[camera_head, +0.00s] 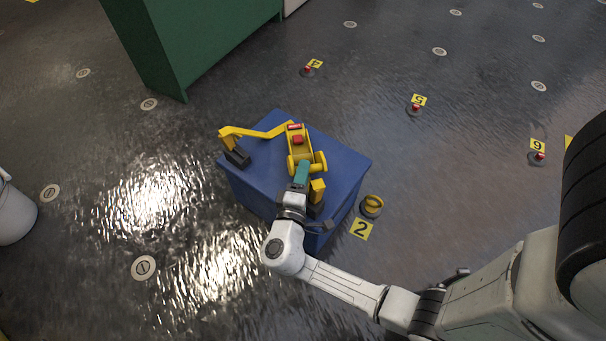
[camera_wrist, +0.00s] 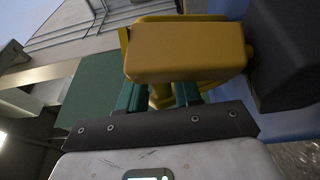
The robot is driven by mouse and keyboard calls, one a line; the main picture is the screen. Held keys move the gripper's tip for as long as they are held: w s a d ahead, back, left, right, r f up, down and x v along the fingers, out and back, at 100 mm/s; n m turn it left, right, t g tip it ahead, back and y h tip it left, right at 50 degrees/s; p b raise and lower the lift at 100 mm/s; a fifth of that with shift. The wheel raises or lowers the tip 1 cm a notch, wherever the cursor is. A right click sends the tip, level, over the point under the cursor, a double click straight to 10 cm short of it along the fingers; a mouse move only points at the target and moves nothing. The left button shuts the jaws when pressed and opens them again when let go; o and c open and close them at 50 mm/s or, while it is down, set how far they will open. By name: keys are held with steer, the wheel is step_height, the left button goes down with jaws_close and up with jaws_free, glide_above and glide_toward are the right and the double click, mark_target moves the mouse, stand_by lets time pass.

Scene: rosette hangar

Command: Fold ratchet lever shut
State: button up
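A yellow ratchet (camera_head: 307,146) with red parts (camera_head: 297,139) sits on top of a blue box (camera_head: 345,165). A yellow strap or arm (camera_head: 258,133) runs from it leftward to a dark bracket (camera_head: 237,157). A yellow end block (camera_head: 317,190) stands on another dark bracket at the near side; it looms close in the wrist view (camera_wrist: 185,52). My gripper (camera_head: 300,172) reaches to the near side of the ratchet. In the wrist view, its green fingers (camera_wrist: 161,94) stand apart with a yellow part between them. The yellow block hides their tips, so I cannot see whether they touch it.
A green cabinet (camera_head: 195,45) stands behind the box. A yellow ring (camera_head: 372,203) and a "2" marker (camera_head: 361,229) lie right of it. A white bucket (camera_head: 14,212) is at the left edge. Red-topped floor items stand at right; floor between is open.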

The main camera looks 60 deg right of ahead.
steer(key=shift+c, duration=0.4)
jaws_close()
steer(key=shift+r, duration=0.15)
